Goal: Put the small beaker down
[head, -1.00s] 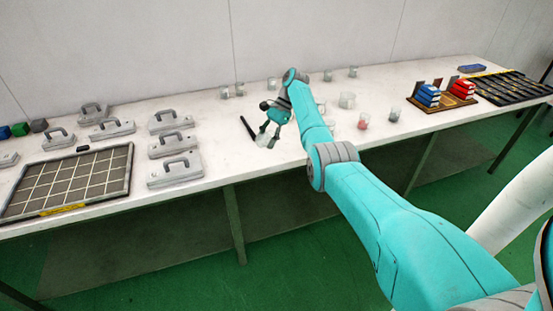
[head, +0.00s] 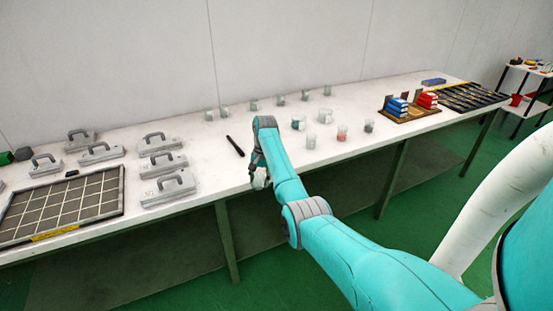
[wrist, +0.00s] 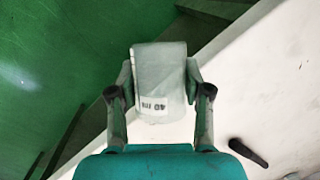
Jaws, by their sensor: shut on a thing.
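The small beaker (wrist: 160,62) is a clear, whitish cup with a "40 ml" label, upside down in the wrist view. My gripper (wrist: 160,84) is shut on it, with one finger on each side. In the head view my gripper (head: 259,180) and the beaker are small and partly hidden by my arm, at the table's front edge. The wrist view shows the table edge and green floor behind the beaker. I cannot tell how high it is above the white table (head: 205,128).
A black pen-like rod (head: 235,146) lies left of my gripper. Several glass beakers stand behind and to the right, one with red contents (head: 342,133). Grey handled moulds (head: 167,189) and a gridded tray (head: 122,199) are at the left. Some table around the rod is bare.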

